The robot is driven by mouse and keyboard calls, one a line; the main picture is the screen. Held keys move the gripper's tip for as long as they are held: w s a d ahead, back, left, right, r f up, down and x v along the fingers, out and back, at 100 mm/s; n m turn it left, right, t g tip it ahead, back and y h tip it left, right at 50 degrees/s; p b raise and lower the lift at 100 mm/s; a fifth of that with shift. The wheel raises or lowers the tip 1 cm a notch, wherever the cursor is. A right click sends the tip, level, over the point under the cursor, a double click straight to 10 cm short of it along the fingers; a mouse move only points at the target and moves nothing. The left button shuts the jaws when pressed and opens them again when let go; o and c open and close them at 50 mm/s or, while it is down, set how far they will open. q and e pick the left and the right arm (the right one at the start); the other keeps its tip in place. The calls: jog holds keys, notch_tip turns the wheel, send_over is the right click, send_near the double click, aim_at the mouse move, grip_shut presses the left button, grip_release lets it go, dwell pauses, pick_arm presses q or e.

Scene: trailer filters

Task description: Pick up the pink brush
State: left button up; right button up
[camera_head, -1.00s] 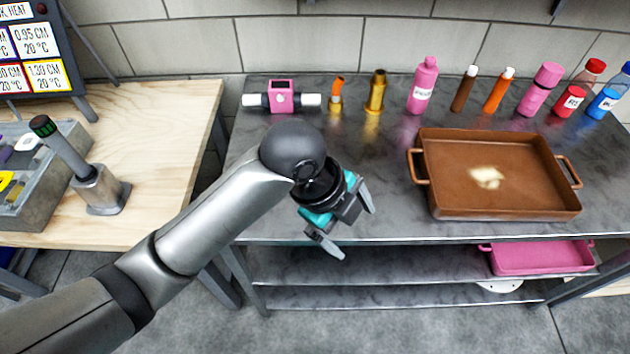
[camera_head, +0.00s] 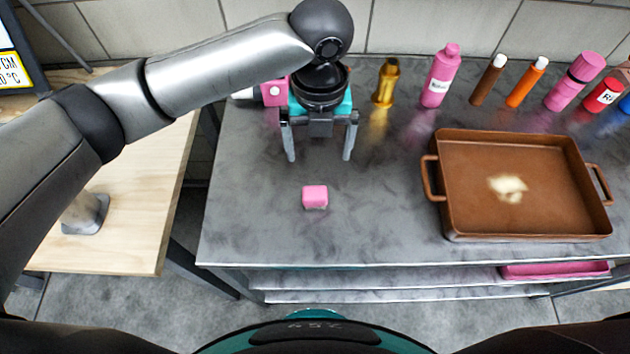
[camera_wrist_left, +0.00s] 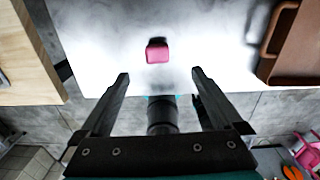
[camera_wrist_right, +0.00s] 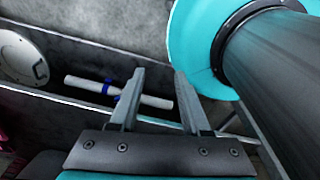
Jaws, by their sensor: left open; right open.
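A small pink block (camera_head: 315,197), which may be the pink brush, lies on the grey table near its front edge. It also shows in the left wrist view (camera_wrist_left: 157,52), with a dark strip along its far side. No handle or bristles can be made out. My left gripper (camera_head: 319,158) is open and empty, fingers pointing down, behind the block in the head view and apart from it. In the left wrist view the block lies beyond the fingertips (camera_wrist_left: 160,74), between their lines. My right gripper (camera_wrist_right: 160,72) is open and empty; it shows only in the right wrist view.
A brown tray (camera_head: 447,230) stands on the right of the table. Bottles, including a gold one (camera_head: 387,85) and a pink one (camera_head: 440,78), line the back. A pink device (camera_head: 274,93) is partly hidden behind my left gripper. Bare tabletop surrounds the block.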

pick_arm(q)
jog(key=f, duration=0.4)
jog(key=shift+s+b, duration=0.35)
send_over(315, 193)
jog(key=f, duration=0.4)
jog(key=shift+w+d+f+b, duration=0.1)
jog(key=shift+w+d+b, duration=0.2)
jog(key=shift+b, duration=0.1)
jog(key=shift+a+f, duration=0.1)
jog(key=shift+f, duration=0.55)
jog(key=f, duration=0.1)
jog(key=f+b, duration=0.1)
jog(key=f, duration=0.2)
jog(key=shift+s+a+f, duration=0.2)
jog(key=shift+s+f, duration=0.05)
jog(key=shift+f, duration=0.05)
pick_arm(e)
jog(key=s+f, duration=0.1)
jog(key=f, duration=0.2)
jog(key=shift+s, duration=0.4)
pick_arm(q)
jog(key=shift+c, duration=0.2)
jog(key=c, duration=1.4)
pick_arm(e)
jog(key=shift+s, duration=0.15)
pick_arm(q)
jog(key=shift+r, duration=0.15)
